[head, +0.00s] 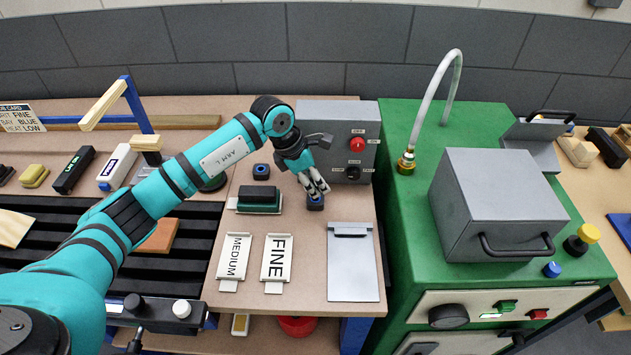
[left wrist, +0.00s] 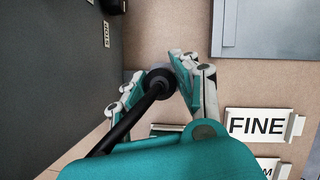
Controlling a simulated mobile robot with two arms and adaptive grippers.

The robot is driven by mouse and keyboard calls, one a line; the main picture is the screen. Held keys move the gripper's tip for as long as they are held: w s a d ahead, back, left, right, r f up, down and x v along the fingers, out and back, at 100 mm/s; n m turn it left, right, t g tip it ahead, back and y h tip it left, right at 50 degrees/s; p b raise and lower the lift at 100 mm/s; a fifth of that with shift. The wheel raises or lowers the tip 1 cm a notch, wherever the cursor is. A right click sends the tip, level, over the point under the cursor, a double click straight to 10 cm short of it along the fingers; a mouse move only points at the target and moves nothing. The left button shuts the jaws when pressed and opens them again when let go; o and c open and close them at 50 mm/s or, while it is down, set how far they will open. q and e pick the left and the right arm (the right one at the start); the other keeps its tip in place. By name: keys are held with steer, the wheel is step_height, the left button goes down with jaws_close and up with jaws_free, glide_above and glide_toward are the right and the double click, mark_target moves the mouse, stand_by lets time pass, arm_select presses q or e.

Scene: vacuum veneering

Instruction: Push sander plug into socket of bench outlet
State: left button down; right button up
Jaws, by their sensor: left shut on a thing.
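My left gripper (head: 316,190) reaches down over the bench in front of the grey box. In the left wrist view (left wrist: 160,88) its fingers are shut around a round black plug (left wrist: 158,82), whose thick black cord (left wrist: 125,125) runs to the lower left. A small dark-blue block (head: 315,203) shows right under the fingertips in the head view; I cannot tell whether it is the plug's end or an outlet. A similar blue block with a dark round top (head: 261,172) stands to the left. The sander and the socket cannot be clearly identified. My right gripper is not in view.
The grey control box (head: 315,120) with a red knob stands just behind the gripper. A green block (head: 258,200) lies left. MEDIUM (head: 234,257) and FINE (head: 277,258) cards and a grey clipboard-like plate (head: 352,265) lie in front. A green machine (head: 400,230) stands right.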

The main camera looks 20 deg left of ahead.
arm_select(q)
steer(key=shift+f+b, duration=1.4)
steer(key=shift+f, duration=0.1)
steer(key=c, duration=0.9)
jaws_free()
steer(key=shift+r, duration=0.1)
steer(key=v, duration=1.2)
steer(key=shift+d, duration=0.1)
